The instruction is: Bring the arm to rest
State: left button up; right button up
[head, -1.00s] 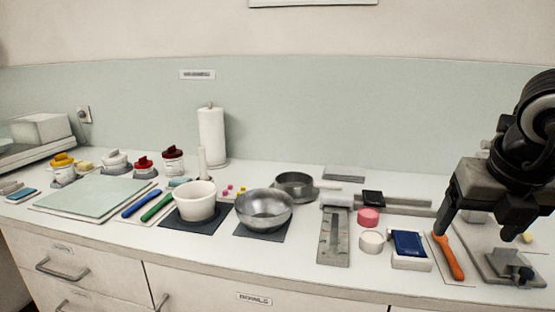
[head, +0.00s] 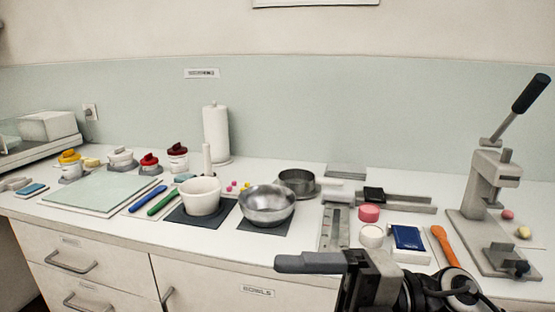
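My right arm, black with a grey gripper (head: 310,262), is low in the head view, at the bottom right of centre. The gripper points left, in front of the counter's front edge. Its fingers are seen from the side and overlap, so I cannot tell whether they are open or shut. I see nothing held in them. My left gripper is not in view.
The white counter (head: 130,232) carries a steel bowl (head: 266,205), a white mortar (head: 199,196), an orange-handled tool (head: 444,246), a blue box (head: 408,238) and a lever press (head: 491,190). Drawers (head: 203,283) lie below. The air above the counter is clear.

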jog(key=w+d+f+m+t+h, duration=0.35)
jog(key=f+m+t+h, duration=0.2)
jog(key=m+t, duration=0.6)
jog(key=w+d+f+m+t+h, duration=0.3)
jog(key=d+f+m+t+h, duration=0.35)
jog(key=m, duration=0.85)
jog(key=s+f+m+g+h, duration=0.1)
jog(key=s+f+m+g, duration=0.1)
jog(key=f, duration=0.5)
jog(key=s+d+f+m+g+h, duration=0.1)
jog(key=s+f+m+g, duration=0.1)
jog(key=s+f, duration=0.3)
jog(key=s+d+f+m+g+h, duration=0.1)
jog(key=s+f+m+g+h, duration=0.1)
jog(key=f, duration=0.6)
jog(key=shift+s+f+m, duration=0.35)
jog(key=shift+s+m, duration=0.1)
jog(key=shift+s, duration=0.7)
